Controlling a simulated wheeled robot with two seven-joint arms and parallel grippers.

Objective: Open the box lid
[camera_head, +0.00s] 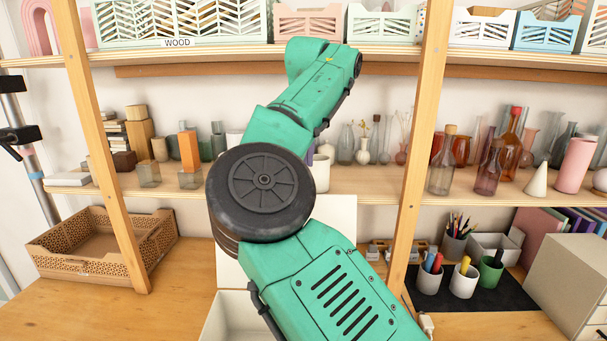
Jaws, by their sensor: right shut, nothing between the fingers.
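A white box (215,324) stands on the wooden worktop at the bottom centre, mostly hidden behind my arm. Its top looks open. A pale upright panel (338,216), which looks like its raised lid, stands at the back of the box, also partly hidden by the arm. My green right arm crosses the middle of the view from the bottom right up to the top shelf. I do not see any fingers at its end, so its contact with the lid cannot be seen. My left gripper does not show.
A brown perforated basket (60,265) stands left on the worktop. Pen cups (464,281) stand on a black mat (520,300) at right, beside a beige drawer box (560,280). Glass bottles (441,165) line the middle shelf. Wooden posts (416,150) flank the centre.

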